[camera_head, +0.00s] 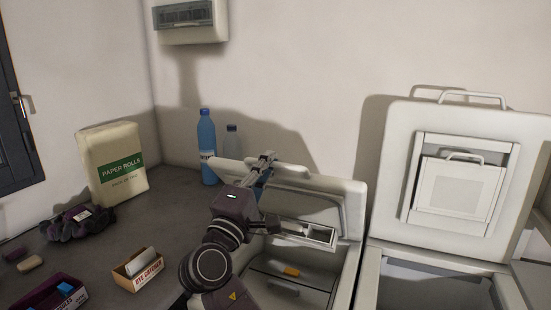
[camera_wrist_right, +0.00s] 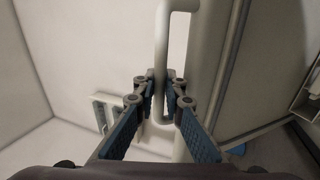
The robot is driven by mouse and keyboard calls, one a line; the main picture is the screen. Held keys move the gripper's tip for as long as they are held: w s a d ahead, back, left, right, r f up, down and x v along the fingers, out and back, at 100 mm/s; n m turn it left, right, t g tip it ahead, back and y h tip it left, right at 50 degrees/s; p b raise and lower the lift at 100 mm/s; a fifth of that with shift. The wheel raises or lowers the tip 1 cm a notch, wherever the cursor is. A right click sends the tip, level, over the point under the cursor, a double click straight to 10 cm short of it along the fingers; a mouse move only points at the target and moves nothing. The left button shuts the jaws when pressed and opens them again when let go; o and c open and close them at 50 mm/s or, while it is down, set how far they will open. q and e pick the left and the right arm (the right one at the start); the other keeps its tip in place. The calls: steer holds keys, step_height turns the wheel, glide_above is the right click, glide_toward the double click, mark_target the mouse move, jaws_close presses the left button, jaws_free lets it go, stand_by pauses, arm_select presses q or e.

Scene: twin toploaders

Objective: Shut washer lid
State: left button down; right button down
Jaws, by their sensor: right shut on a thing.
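The left top-loading washer (camera_head: 348,275) has its white lid (camera_head: 345,188) raised and leaning back, with its inside face showing. My right gripper (camera_head: 263,168) is at the lid's upper left edge, and my arm hides part of the lid and the tub opening. In the right wrist view, the blue-padded fingers (camera_wrist_right: 163,84) are shut on a white bar handle (camera_wrist_right: 161,40). A second washer (camera_head: 368,277) stands to the right with its lid (camera_head: 398,150) standing open, a handle on top. My left gripper is not in view.
A grey counter (camera_head: 150,225) on the left holds a paper rolls pack (camera_head: 112,165), a dye catcher box (camera_head: 137,270), purple gloves (camera_head: 78,222) and a blue bottle (camera_head: 207,145). A wall is close behind.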

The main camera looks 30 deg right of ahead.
steer(key=shift+s+a+f+b, duration=0.45)
steer(key=shift+a+f, duration=0.1)
steer(key=shift+f, duration=0.15)
steer(key=shift+s+a+f+b, duration=0.3)
steer(key=shift+s+a+f, duration=0.2)
steer(key=shift+f, duration=0.2)
steer(key=c, duration=2.3)
jaws_free()
steer(key=shift+w, duration=0.1)
